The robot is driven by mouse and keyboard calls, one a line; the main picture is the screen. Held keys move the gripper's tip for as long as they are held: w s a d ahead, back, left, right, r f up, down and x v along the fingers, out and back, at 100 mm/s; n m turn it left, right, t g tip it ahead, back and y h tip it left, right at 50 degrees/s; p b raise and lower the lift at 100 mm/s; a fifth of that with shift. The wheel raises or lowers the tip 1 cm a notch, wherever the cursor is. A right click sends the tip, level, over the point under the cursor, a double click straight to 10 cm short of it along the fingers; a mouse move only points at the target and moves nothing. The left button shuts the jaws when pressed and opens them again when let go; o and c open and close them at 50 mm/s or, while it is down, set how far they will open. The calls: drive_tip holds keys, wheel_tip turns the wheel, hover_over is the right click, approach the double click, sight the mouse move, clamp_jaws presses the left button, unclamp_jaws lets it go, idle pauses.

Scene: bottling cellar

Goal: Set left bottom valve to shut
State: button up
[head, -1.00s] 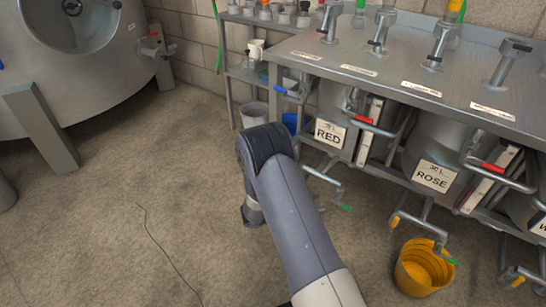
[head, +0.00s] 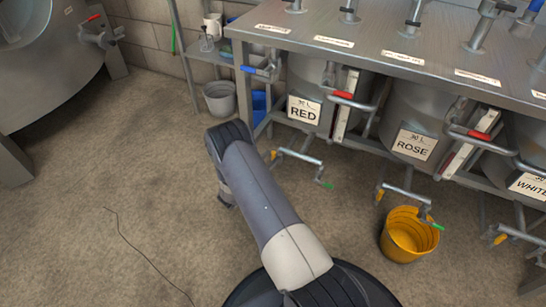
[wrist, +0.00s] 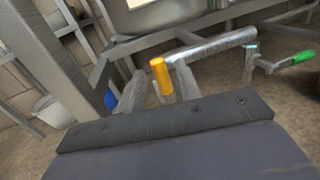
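The lowest pipe under the RED tank (head: 329,88) carries an orange-handled valve (head: 274,155) at its left end and a green lever (head: 327,184) at its right end. In the wrist view the orange handle (wrist: 160,75) stands roughly upright beside the grey pipe (wrist: 215,46), with the green lever (wrist: 297,58) at right. My gripper (wrist: 158,90) shows two grey fingers spread apart, with nothing held between them. The orange handle lies beyond them, in line with the gap; contact is not visible. In the head view my arm hides most of the gripper.
The ROSE tank (head: 414,144) with similar pipes stands to the right. A yellow bucket (head: 408,236) is on the floor below it. The floor at left is open, with a thin cable (head: 140,250).

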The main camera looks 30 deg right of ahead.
drive_tip(key=shift+x, duration=1.4)
drive_tip(key=shift+c, duration=0.2)
clamp_jaws()
